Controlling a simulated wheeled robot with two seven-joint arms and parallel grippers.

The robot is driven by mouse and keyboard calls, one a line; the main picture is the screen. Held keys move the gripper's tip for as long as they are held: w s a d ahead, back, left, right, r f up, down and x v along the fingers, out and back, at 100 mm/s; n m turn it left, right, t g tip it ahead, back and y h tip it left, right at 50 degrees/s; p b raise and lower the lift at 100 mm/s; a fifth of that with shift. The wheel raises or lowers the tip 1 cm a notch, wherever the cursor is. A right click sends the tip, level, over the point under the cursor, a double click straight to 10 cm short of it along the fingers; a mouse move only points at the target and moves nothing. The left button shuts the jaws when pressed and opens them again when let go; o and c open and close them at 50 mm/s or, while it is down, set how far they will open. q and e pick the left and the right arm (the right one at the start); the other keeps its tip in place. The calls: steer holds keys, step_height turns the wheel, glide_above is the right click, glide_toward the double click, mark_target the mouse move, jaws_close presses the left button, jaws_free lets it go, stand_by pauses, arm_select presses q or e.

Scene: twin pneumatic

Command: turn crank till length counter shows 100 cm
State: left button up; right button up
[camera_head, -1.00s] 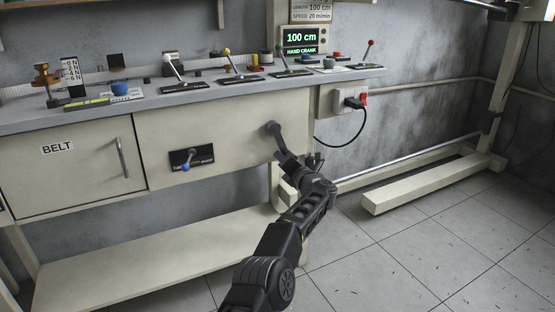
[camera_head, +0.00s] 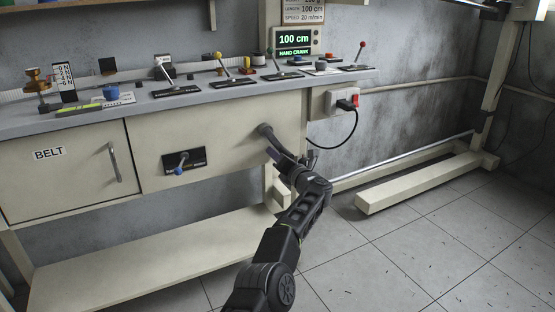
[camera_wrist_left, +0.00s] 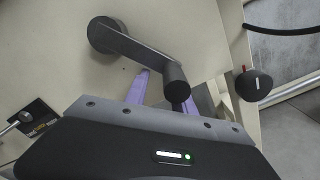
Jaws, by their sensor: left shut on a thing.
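The hand crank (camera_head: 266,129) is a dark hub with an arm on the front of the bench, right of the drawer panel. In the left wrist view the crank arm (camera_wrist_left: 135,47) runs from its round hub down to the right, to a dark cylindrical handle (camera_wrist_left: 177,85). My left gripper (camera_head: 298,164) is shut on the handle. Its purple fingers (camera_wrist_left: 166,92) show beside the handle in the wrist view; the contact is partly hidden. The length counter (camera_head: 294,42) on the bench top shows 100 cm in green, with HAND CRANK below. My right gripper is out of view.
A sign (camera_head: 303,12) above the counter also reads length 100 cm. Several levers stand along the bench top (camera_head: 220,93). A small blue-tipped lever (camera_head: 180,168) sits on the front panel. A socket box with a black cable (camera_head: 353,125) is right of the crank.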

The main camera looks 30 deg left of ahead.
arm_select(q)
steer(key=o, duration=0.4)
steer(key=shift+s+a+r, duration=0.1)
steer(key=shift+s+r, duration=0.05)
steer(key=shift+r, duration=0.3)
steer(key=shift+o, duration=0.4)
steer(key=shift+f, duration=0.15)
steer(key=shift+f, duration=0.2)
steer(key=b+v, duration=0.1)
steer(key=v, duration=0.6)
steer(key=shift+s+d, duration=0.2)
steer(key=shift+d, duration=0.2)
steer(key=shift+r, duration=0.1)
steer(key=shift+c, duration=0.4)
